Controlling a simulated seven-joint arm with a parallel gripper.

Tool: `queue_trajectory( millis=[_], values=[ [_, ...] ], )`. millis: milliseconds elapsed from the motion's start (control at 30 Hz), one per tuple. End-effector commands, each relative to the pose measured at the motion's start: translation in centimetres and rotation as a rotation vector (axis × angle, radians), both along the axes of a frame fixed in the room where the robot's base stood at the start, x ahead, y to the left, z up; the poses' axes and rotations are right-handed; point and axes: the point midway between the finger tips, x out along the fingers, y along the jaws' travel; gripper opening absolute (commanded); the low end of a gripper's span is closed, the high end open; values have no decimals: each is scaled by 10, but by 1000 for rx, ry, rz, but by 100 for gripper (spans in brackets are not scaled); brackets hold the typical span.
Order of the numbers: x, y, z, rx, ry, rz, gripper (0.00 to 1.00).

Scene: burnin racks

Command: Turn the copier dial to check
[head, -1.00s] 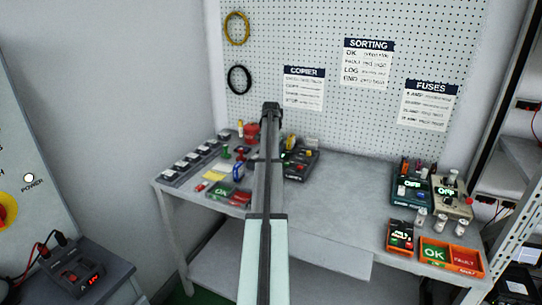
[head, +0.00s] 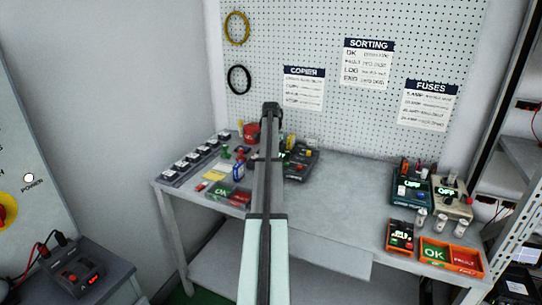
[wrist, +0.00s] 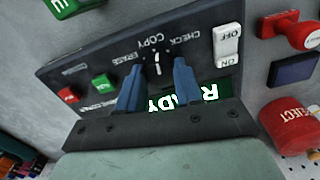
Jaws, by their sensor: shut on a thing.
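The copier (wrist: 82,72) is a dark panel seen upside down in the wrist view, with ERASE, COPY and CHECK printed around its dial (wrist: 157,62). The dial is dark with a white mark, which points at about COPY. My gripper (wrist: 158,72) has its two blue fingers shut on the dial, one on each side. The fingers partly cover a lit green display (wrist: 208,93) that seems to read READY. In the head view the copier (head: 302,165) stands on the bench, partly behind my arm, which also hides my gripper there.
An ON/OFF switch (wrist: 228,45), red and green buttons (wrist: 100,82) and a red REJECT container (wrist: 288,122) are close by. The bench middle is clear.

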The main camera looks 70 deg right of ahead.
Motion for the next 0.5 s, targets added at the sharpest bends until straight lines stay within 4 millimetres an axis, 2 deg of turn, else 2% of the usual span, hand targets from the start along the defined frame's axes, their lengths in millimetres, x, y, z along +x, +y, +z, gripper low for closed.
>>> queue_trajectory(
  millis=[500],
  values=[
    [0,0,0,0,2,-427,4]
  ],
)
